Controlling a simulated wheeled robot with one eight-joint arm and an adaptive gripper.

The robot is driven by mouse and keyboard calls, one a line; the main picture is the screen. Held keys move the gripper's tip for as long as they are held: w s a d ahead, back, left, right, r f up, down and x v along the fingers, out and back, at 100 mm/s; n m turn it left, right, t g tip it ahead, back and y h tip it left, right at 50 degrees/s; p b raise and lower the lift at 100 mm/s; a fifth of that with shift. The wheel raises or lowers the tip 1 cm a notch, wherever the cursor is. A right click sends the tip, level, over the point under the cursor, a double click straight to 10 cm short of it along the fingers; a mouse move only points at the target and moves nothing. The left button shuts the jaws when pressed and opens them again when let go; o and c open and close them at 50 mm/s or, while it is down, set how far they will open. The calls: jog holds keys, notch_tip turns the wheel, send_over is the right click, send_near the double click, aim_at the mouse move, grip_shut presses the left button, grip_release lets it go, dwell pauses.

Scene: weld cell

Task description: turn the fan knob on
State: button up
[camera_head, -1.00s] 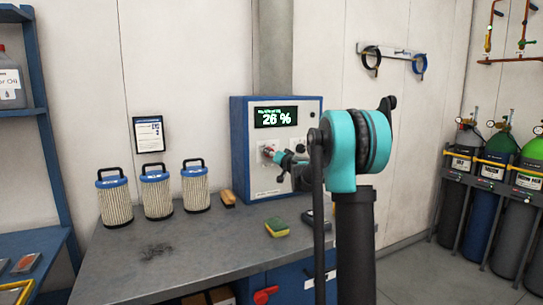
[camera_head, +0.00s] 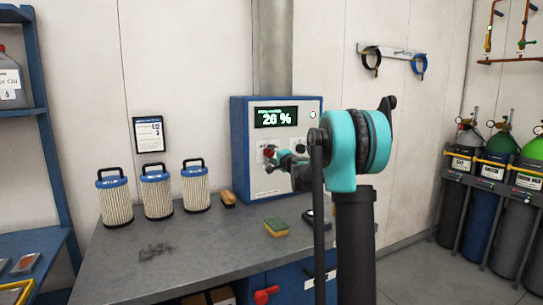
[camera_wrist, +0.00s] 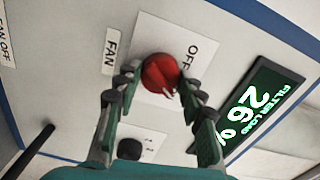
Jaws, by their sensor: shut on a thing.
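The red fan knob (camera_wrist: 160,70) sits on a white plate marked OFF, with a FAN label beside it, in the wrist view. Its pointer mark is partly seen, so its exact setting is unclear. The knob also shows small and partly covered in the head view (camera_head: 268,153), on the front of the blue control box (camera_head: 239,150). My gripper (camera_wrist: 159,80) has a fingertip on each side of the knob and is shut on it. In the head view my gripper (camera_head: 276,158) reaches the panel from the right.
A lit display (camera_head: 275,117) reads 26 %. A black knob (camera_wrist: 141,146) is near my gripper. Several filter canisters (camera_head: 157,195) stand left on the grey bench (camera_head: 190,250).

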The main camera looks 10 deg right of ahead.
jog(key=shift+m, duration=0.7)
jog(key=o, duration=1.2)
jog(key=v, duration=1.2)
